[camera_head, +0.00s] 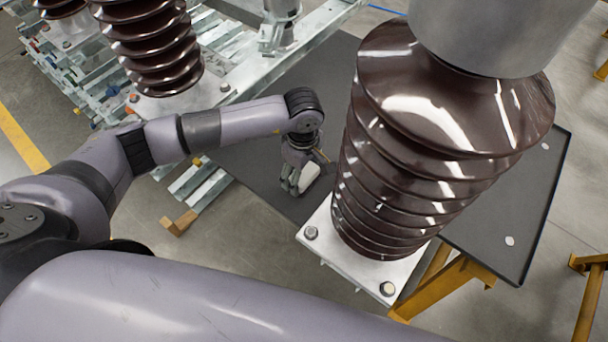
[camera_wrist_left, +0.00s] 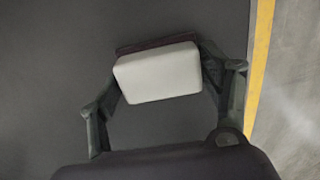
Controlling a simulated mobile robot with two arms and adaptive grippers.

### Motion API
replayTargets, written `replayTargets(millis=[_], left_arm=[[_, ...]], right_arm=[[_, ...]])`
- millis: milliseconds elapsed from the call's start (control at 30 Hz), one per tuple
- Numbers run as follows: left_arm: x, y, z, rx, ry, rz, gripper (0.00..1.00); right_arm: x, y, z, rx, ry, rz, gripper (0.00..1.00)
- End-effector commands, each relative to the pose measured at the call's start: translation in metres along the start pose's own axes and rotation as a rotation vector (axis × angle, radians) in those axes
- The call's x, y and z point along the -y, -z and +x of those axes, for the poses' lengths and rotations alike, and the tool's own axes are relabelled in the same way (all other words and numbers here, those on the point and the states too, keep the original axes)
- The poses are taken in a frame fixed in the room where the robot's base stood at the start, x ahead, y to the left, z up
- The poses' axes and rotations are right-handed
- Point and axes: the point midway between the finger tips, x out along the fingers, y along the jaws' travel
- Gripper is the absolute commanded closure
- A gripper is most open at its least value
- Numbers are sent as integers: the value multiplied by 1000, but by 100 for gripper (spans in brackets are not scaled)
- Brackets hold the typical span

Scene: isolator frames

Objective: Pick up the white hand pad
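The white hand pad (camera_head: 309,176) is a small rounded white block with a dark reddish strip along its far edge. It is over the dark grey table top, beside a large brown insulator. In the left wrist view the pad (camera_wrist_left: 158,75) sits between the two fingers of my left gripper (camera_wrist_left: 160,78), which meet its left and right ends. In the head view my left gripper (camera_head: 292,182) points down at the pad and partly covers it. I cannot tell whether the pad rests on the table or is slightly raised. My right gripper is not in view.
The large ribbed brown insulator (camera_head: 410,150) on a bolted white base plate (camera_head: 325,240) stands close to the right of my left gripper. The dark table top (camera_head: 260,165) has free room around the pad. More insulators (camera_head: 155,50) and metal frames stand at upper left.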

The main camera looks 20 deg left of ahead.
Motion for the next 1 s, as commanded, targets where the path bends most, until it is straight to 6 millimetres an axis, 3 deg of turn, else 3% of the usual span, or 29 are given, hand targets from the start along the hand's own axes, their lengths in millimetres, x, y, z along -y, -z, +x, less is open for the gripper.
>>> replayTargets(millis=[467, 767, 1000], left_arm=[[0, 0, 0, 0, 0, 0, 63], [0, 0, -2, 0, -1, 0, 64], [-2, 0, -24, 0, -5, 0, 64]], right_arm=[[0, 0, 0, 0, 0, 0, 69], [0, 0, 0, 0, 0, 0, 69], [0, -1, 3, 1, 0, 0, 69]])
